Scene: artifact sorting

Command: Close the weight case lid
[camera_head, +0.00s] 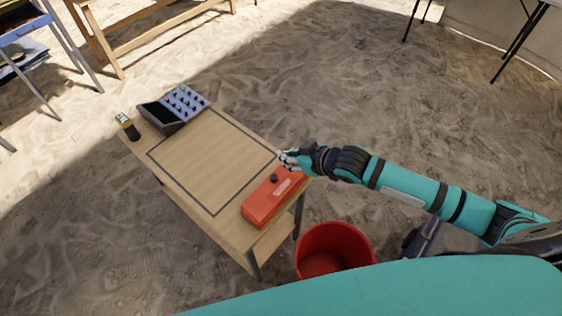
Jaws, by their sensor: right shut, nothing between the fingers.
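The weight case appears to be the long orange-red box (262,206) at the near right edge of the small wooden table (190,150). Its top looks flat and shut down, with a pale label and a small dark round knob on it. My right gripper (285,160) is shut and empty at the far end of the case, close to its top edge. I cannot tell whether it touches the case. The gripper partly hides that far end. My left gripper is not in view.
A grey device with a dark panel and several buttons (184,103) stands at the table's far left. A dark outline marks the bare tabletop. A red bucket (335,247) stands on the sand beside the table.

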